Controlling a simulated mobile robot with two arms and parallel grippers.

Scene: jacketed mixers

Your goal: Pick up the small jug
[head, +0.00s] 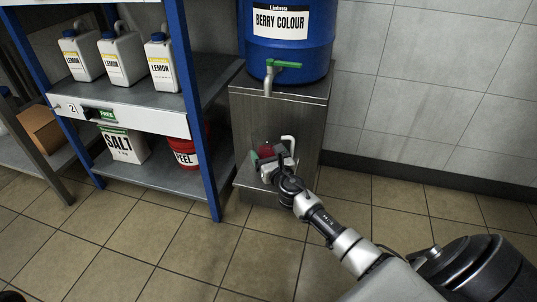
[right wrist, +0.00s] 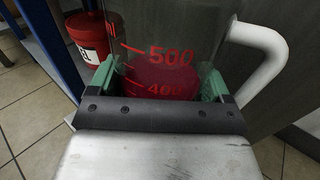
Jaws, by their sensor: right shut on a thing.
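The small jug (head: 266,151) is clear, with a white handle and dark red liquid in it. In the head view it is small and partly covered by my right gripper (head: 267,161), in front of the steel stand. In the right wrist view the jug (right wrist: 165,52) shows red marks 500 and 400, with the red liquid near the 400 mark. The green-padded fingers of my right gripper (right wrist: 160,88) are shut on its two sides. The jug looks upright; its base is hidden, so I cannot tell whether it touches anything below. My left gripper is not in view.
A blue BERRY COLOUR drum (head: 290,45) with a green-handled tap (head: 283,65) stands on the steel stand (head: 290,110), above the jug. Left is a blue-framed shelf (head: 200,85) with LEMON bottles (head: 160,65), a SALT container (head: 122,147) and a red PEEL bucket (head: 184,152). Floor to the right is clear.

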